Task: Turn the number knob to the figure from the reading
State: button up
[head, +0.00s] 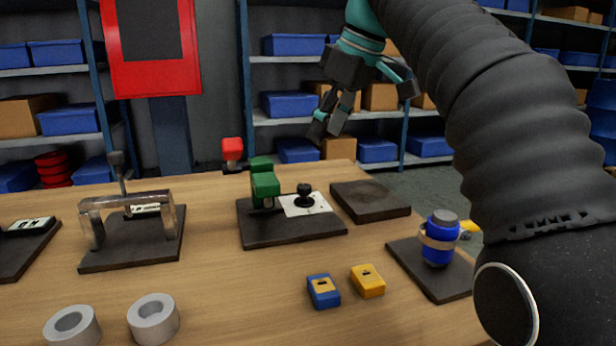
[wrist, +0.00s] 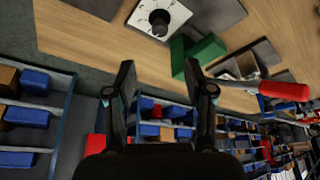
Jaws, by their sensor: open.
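The number knob (head: 304,194) is a small black knob on a white plate (head: 318,206). The plate lies on a dark base (head: 262,232) beside a green block unit (head: 264,184). In the wrist view the knob (wrist: 160,20) shows at the top, on its white plate with small marks too small to read. My gripper (head: 326,128) is raised above and behind the knob, apart from it. In the wrist view my gripper (wrist: 162,95) has its two fingers spread with nothing between them. No reading can be made out in either view.
A red-ended lever (head: 232,150) stands by the green unit. A dark square plate (head: 370,200) lies to the right, and a blue cylinder (head: 440,236) on a base is farther right. Blue and yellow boxes (head: 323,292) (head: 368,281) and grey rings (head: 153,318) lie in front.

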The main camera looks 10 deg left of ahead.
aim_at(304, 186)
jog(key=x, duration=1.1)
jog(key=shift+a+f, duration=0.1)
jog(key=shift+f, duration=0.1)
grip_shut()
